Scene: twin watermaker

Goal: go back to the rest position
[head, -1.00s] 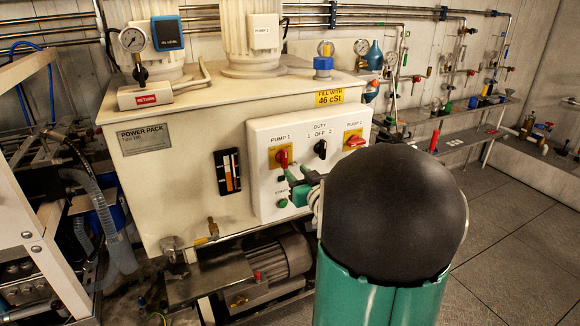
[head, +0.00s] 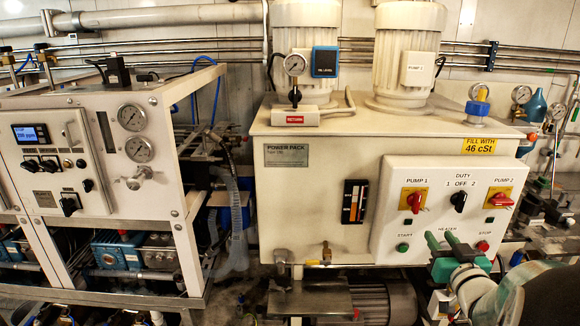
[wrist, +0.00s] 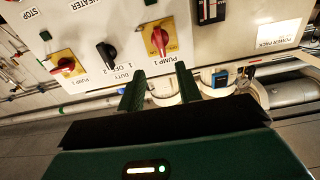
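My gripper (head: 441,238) is at the lower right of the head view, in front of the lower part of the white pump control panel (head: 386,232). In the wrist view its two green fingers (wrist: 158,73) stand apart with nothing between them, so it is open and empty. The panel shows upside down there, with the red PUMP 1 switch (wrist: 160,38) and the black DUTY switch (wrist: 107,54) beyond the fingers. I cannot tell how far the fingertips are from the panel. My arm hides the panel's lower right surroundings in the head view.
The cream power pack tank (head: 300,205) carries the panel and two pump motors. A pressure gauge (head: 294,63) and a blue-capped filler (head: 478,105) stand on top. A framed watermaker unit (head: 90,150) stands left. A motor (head: 385,298) sits under the tank.

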